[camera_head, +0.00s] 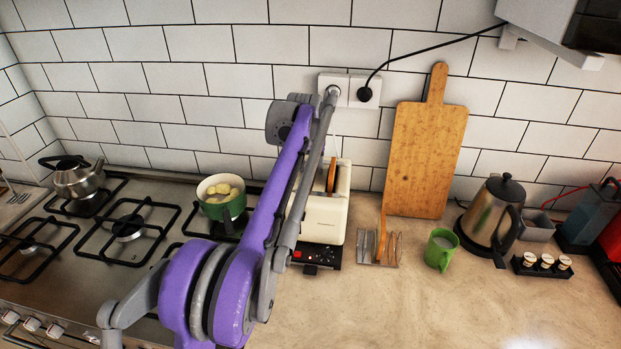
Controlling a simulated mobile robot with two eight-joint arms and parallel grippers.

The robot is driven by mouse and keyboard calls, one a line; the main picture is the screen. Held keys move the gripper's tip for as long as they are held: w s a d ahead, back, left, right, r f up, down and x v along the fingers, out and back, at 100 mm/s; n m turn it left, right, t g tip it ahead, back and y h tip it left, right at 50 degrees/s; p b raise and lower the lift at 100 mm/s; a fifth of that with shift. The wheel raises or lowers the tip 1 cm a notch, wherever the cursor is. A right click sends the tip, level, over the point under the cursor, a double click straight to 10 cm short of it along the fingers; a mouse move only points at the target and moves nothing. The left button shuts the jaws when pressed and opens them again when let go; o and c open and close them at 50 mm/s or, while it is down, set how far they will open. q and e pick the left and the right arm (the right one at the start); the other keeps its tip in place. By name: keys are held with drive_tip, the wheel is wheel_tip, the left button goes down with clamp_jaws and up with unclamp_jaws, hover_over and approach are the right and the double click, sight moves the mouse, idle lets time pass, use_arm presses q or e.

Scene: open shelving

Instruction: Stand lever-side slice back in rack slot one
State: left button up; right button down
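A cream toaster (323,215) stands right of the stove, its left part hidden behind my purple arm. One brown slice (331,178) stands upright in its top, partly above the slot. A metal rack (391,258) stands on the counter to the toaster's right. A black strip with red marks and a red knob (310,270) shows at the toaster's front. My arm reaches from the lower left up beside the toaster; neither gripper's fingers can be seen.
A green mug (440,249) and a steel kettle (490,218) stand right of the rack. A wooden board (428,150) leans on the wall behind. A green pot (224,206) sits on the stove left of my arm. The front counter is clear.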

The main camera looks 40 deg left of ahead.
use_arm(q)
drive_tip(key=shift+f, duration=0.1)
clamp_jaws()
idle(0.4)
